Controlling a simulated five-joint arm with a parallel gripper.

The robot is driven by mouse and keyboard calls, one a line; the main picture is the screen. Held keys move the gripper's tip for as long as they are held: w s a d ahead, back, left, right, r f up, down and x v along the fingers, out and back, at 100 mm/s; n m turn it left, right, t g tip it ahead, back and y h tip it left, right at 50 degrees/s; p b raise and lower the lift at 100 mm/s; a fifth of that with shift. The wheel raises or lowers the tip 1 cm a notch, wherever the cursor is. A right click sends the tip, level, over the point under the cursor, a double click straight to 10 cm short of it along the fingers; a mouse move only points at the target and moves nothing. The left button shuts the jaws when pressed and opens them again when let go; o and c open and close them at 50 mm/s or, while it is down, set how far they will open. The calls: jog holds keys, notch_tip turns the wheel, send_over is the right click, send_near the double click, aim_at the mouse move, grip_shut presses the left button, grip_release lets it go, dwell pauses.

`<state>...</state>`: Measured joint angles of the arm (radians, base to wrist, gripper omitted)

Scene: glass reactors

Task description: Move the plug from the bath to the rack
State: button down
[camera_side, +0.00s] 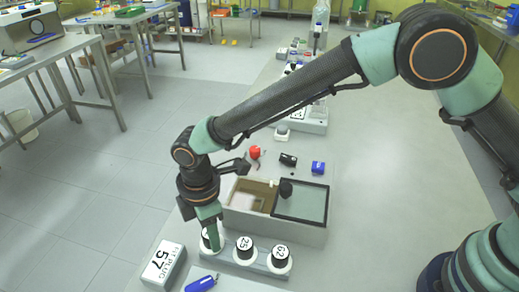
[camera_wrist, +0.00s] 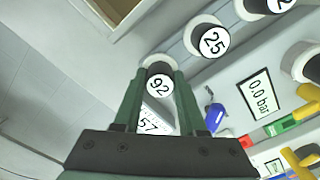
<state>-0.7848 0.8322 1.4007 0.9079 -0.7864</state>
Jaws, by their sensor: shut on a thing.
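My gripper (camera_side: 210,232) points down at the left end of the grey rack (camera_side: 262,263). It is shut on a white plug with a black-on-white label reading 92 (camera_wrist: 158,86), between the green fingers in the wrist view. In the side view the fingers partly hide this plug; I cannot tell how fully it sits in the rack. Plugs 25 (camera_side: 245,249) and 62 (camera_side: 280,258) stand in the rack to its right. The bath (camera_side: 272,229) is a pale box behind the rack; its left part is open, and a dark-framed glass lid (camera_side: 302,206) covers the right.
A grey block reading "FIT PLUG 57" (camera_side: 165,264) lies left of the rack. A blue object (camera_side: 202,283) lies in front. Red (camera_side: 255,152), black (camera_side: 288,159) and blue (camera_side: 318,167) items lie behind the bath. A "0.0 bar" display (camera_wrist: 258,93) shows in the wrist view.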

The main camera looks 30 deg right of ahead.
jog(key=shift+f, duration=0.25)
jog(key=shift+c, duration=0.3)
grip_release()
jog(key=shift+r, duration=0.1)
dwell(0.4)
jog(key=shift+r, duration=3.45)
